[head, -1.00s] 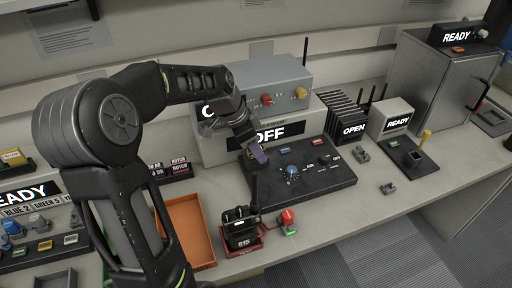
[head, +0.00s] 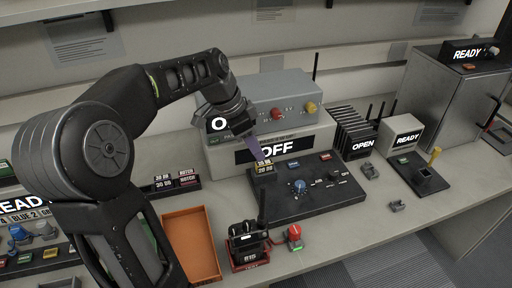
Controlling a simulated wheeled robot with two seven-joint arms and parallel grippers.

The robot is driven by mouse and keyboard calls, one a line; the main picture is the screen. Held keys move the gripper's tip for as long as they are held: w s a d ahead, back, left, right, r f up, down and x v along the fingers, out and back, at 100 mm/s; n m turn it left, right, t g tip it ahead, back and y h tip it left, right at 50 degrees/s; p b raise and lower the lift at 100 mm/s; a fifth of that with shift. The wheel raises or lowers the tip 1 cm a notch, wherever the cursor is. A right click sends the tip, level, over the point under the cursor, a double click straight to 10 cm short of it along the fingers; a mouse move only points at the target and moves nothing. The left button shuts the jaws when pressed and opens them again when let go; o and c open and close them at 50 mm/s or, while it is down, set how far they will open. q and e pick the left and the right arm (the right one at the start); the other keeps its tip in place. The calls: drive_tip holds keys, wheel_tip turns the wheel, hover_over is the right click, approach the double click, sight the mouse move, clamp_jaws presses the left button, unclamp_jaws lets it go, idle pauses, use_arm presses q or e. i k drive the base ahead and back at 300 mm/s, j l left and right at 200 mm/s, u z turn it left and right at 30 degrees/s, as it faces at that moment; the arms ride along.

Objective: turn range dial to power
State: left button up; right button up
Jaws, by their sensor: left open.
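A black control panel (head: 283,204) lies on the bench with a blue dial (head: 300,186) on its top. Smaller controls with tiny white labels sit to the right of the dial. Behind the panel, a beige housing's display (head: 280,148) reads OFF. My left gripper (head: 260,157) is open, pointing down over the panel's back left corner, up and left of the blue dial and apart from it. My right gripper is out of view.
A radio (head: 246,240) with an upright antenna stands in a red holder in front of the panel, beside a red-topped button (head: 294,234). An orange tray (head: 191,248) lies to the left. A grey box (head: 275,98) with red and yellow knobs stands behind.

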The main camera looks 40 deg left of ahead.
sight(333, 174)
drive_tip(key=k+l, duration=0.15)
drive_tip(key=k, duration=0.35)
drive_tip(key=k+l, duration=0.15)
drive_tip(key=k, duration=0.35)
drive_tip(key=k+l, duration=0.15)
drive_tip(key=k, duration=0.3)
